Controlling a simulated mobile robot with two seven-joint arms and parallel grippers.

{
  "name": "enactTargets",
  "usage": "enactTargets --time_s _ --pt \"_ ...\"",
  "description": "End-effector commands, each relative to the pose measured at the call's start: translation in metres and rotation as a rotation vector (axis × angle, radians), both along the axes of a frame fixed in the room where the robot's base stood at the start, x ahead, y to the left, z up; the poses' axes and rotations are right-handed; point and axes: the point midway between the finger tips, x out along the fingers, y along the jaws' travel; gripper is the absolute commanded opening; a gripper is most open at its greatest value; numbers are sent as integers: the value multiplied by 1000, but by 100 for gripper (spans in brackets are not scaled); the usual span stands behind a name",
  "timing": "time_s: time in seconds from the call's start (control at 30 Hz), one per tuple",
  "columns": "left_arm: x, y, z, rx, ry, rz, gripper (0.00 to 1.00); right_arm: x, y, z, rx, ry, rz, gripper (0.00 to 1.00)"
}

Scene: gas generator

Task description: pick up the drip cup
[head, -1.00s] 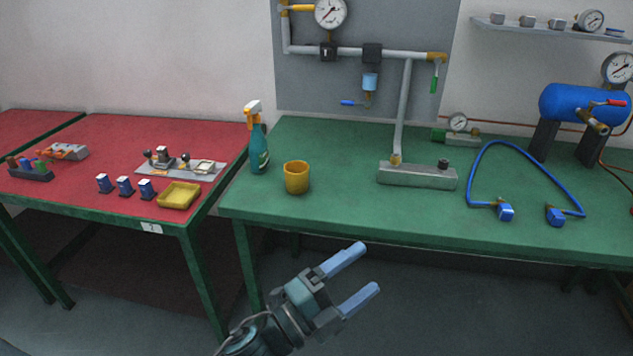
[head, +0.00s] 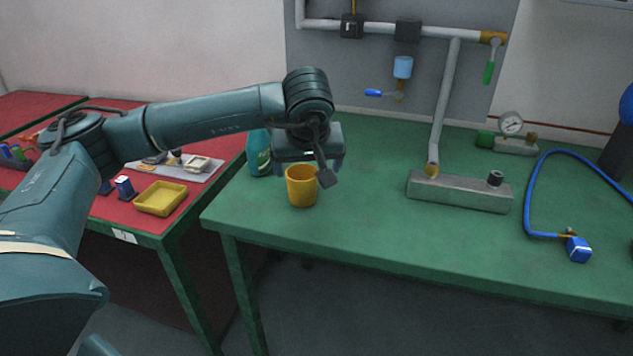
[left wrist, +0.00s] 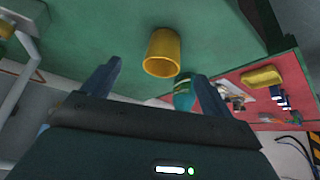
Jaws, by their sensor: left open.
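The drip cup, a yellow-orange cup (head: 301,188), stands upright on the green table near its left end. It also shows in the left wrist view (left wrist: 163,54), ahead of the fingers and roughly between their tips. My left gripper (head: 308,168) is open and empty, at and just above the cup's rim, pointing down. The gripper hides part of the area behind the cup. The wrist view shows both blue-grey fingers apart, with no clear contact on the cup. My right gripper is not in view.
A teal spray bottle (head: 258,155) stands close left of the cup, its top hidden by my arm. A grey metal block with a pipe (head: 460,192) stands to the right. A blue hose (head: 530,195) lies farther right. The green table's front (head: 390,255) is clear.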

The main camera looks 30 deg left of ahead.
Motion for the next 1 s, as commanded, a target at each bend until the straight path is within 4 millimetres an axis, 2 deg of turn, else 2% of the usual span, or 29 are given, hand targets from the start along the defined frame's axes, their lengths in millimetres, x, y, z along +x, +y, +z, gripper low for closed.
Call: enactTargets --time_s 0.07,0.13,0.43,0.73,1.0 --pt "2 11 4 41 -11 9 86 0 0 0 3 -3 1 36" --pt "5 16 0 53 -12 11 86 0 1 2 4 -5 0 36" --pt "28 32 -46 49 -11 9 86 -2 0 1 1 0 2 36" --pt "39 40 -66 48 -12 9 86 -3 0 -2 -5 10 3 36" --pt "56 52 -98 47 -12 8 86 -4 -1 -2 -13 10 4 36"
